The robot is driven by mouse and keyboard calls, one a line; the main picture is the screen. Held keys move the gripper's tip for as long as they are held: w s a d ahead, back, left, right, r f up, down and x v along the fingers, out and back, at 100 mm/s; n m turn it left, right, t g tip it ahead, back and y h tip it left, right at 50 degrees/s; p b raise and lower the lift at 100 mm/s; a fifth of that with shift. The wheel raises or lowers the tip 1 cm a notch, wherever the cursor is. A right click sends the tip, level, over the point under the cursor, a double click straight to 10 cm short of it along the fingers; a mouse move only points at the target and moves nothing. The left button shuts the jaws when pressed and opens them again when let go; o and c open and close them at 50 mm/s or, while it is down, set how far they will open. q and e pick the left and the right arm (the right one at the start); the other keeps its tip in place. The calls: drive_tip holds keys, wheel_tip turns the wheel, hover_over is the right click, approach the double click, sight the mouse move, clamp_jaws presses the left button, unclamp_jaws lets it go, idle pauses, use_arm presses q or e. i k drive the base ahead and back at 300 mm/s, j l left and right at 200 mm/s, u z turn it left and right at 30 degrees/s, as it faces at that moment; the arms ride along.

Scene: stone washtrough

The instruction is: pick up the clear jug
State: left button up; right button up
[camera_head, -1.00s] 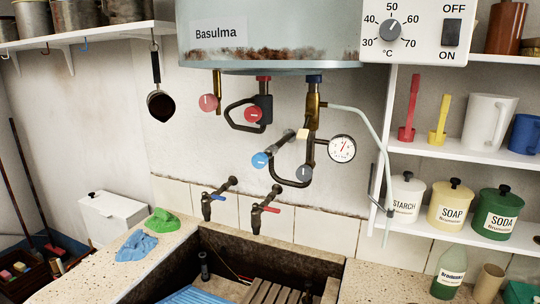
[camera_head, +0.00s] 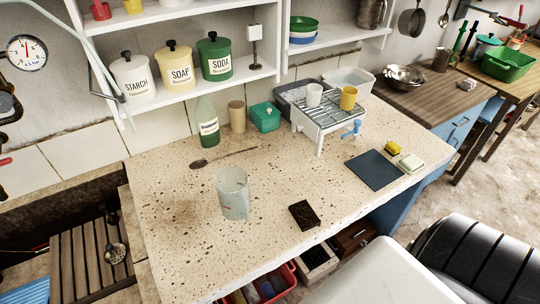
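The clear jug (camera_head: 233,193) stands upright on the speckled stone counter (camera_head: 180,239), left of the middle of the head view. It is see-through and slightly bluish. Nothing touches it that I can see. Neither of my grippers shows in the view.
A green bottle (camera_head: 207,123), a beige cup (camera_head: 237,116) and a teal box (camera_head: 265,117) stand behind the jug. A dark spoon (camera_head: 222,157) lies behind it. A dark brown block (camera_head: 304,215) lies to its right. A wire rack (camera_head: 327,108) stands farther right. The sink (camera_head: 75,195) is at left.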

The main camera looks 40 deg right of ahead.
sight(232, 184)
drive_tip(key=l+z, duration=0.1)
drive_tip(key=z, duration=0.6)
